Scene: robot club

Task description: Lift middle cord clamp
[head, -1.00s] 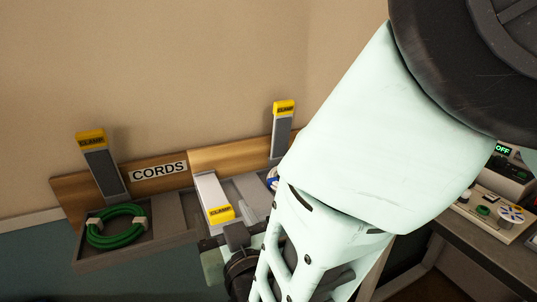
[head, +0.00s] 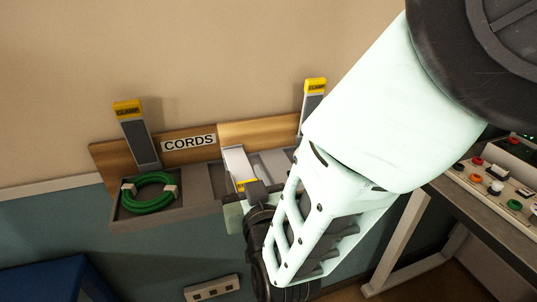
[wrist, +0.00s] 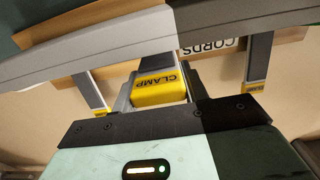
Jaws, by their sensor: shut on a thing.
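The middle cord clamp (head: 236,161) is a light grey bar with a yellow end, lying low over the middle of the rack and pointing outward. My gripper (head: 252,188) is at its yellow end and partly covers it in the head view. In the wrist view the yellow end (wrist: 158,88) sits between my fingers (wrist: 160,78), which are shut on it. The left clamp (head: 138,135) and right clamp (head: 314,93) stand upright with yellow tops. My arm hides part of the rack's right side.
The wooden rack (head: 113,163) with a CORDS sign (head: 189,142) is on the wall. A coiled green cord (head: 150,193) lies in its left tray. A bench with controls (head: 490,185) is at the right. A blue object (head: 45,283) is at lower left.

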